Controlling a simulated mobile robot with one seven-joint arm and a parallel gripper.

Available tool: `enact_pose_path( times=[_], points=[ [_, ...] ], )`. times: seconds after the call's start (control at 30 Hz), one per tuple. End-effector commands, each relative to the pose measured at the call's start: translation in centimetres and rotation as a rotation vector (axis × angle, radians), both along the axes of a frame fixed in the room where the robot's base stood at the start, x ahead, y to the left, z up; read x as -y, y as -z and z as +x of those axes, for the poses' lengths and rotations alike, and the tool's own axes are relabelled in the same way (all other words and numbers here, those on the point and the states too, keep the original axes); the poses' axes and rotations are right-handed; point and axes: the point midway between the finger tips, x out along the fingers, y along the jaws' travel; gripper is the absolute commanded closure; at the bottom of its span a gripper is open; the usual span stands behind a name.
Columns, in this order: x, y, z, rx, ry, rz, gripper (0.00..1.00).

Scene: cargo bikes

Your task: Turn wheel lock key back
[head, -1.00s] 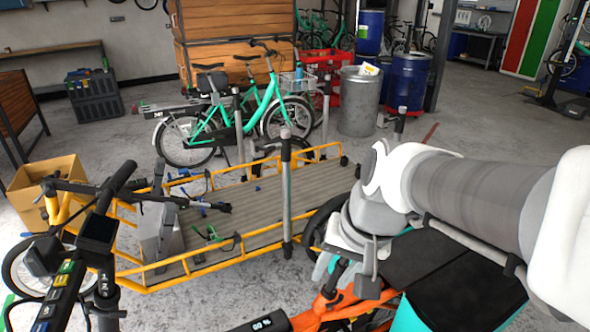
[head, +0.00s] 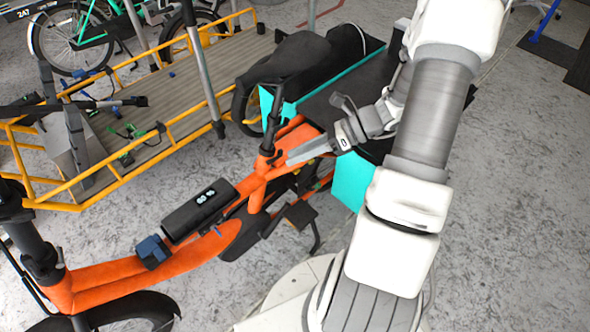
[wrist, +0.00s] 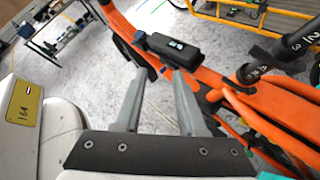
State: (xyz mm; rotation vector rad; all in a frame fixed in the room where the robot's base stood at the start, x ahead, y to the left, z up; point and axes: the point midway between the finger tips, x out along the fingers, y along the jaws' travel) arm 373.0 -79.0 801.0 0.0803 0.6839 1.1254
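The orange cargo bike (head: 125,272) stands below and in front of me, and its frame also shows in the wrist view (wrist: 255,112). My gripper (head: 291,157) is over the bike near its seat tube, its fingers pointing left. In the wrist view my gripper (wrist: 160,80) has its two grey fingers apart with only floor between them, so it is open and empty. The right finger lies close to the orange frame in that view; I cannot tell if it touches. I cannot make out a wheel lock or key in either current view.
A black battery (head: 200,209) with a small display sits on the orange frame. A teal and black cargo box (head: 348,182) is behind my gripper. A yellow-railed cargo bed (head: 175,105) stands at the back left.

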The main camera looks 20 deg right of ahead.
Motion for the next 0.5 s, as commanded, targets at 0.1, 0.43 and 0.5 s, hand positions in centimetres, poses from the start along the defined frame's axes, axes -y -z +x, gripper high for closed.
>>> enact_pose_path(
  times=[0.1,0.43,0.5],
  points=[
    [2.3,4.7,0.2,-0.111,0.187,0.156,0.60],
    [8.3,16.0,-0.7,-0.361,0.673,0.617,0.60],
    [9.4,18.6,-1.2,-0.404,0.770,0.724,0.60]
  ],
)
